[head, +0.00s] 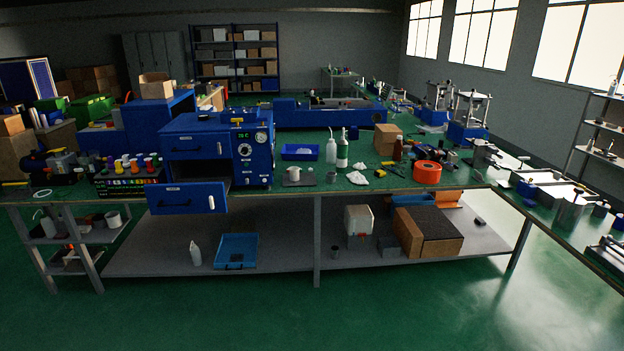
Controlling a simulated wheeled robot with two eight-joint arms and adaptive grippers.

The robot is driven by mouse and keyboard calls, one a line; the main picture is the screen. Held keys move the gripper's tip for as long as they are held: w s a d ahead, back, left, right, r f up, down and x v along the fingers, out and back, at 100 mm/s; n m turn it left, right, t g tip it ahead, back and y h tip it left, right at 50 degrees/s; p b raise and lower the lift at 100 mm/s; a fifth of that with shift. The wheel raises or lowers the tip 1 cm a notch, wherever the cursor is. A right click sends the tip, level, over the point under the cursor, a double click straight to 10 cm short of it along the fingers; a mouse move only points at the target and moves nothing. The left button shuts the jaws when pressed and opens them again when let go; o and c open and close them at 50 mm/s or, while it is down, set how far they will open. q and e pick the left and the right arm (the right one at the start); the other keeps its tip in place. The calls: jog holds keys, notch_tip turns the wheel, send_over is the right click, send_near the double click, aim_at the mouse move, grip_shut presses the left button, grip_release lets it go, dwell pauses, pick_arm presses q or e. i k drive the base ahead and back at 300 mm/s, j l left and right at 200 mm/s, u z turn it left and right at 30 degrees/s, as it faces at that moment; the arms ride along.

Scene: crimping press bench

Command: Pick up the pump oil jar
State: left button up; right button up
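I cannot tell for certain which container is the pump oil jar; no label is readable. On the green-topped bench (330,192) stand a dark green bottle with a white label (342,153) and a white squeeze bottle (331,151) beside it. A small brown bottle (398,149) stands farther right, behind the orange roll. A small whitish pot (293,174) sits on a grey plate near the front edge. A small grey metal cup (332,177) stands to its right. Neither of my grippers shows in the head view.
A blue press cabinet (262,150) has its lower drawer (188,197) pulled out over the front edge. An orange roll (427,173), crumpled white cloths (357,178) and a blue tray (300,152) lie on the bench. The green floor in front is clear.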

aim_at(294, 172)
jog(key=i+u, duration=0.1)
jog(key=i, duration=0.5)
jog(key=i+l+u, duration=0.1)
jog(key=i, duration=0.5)
jog(key=i+l, duration=1.15)
jog(key=i+l+u, duration=0.15)
jog(key=i+l, duration=0.95)
jog(key=l, duration=0.15)
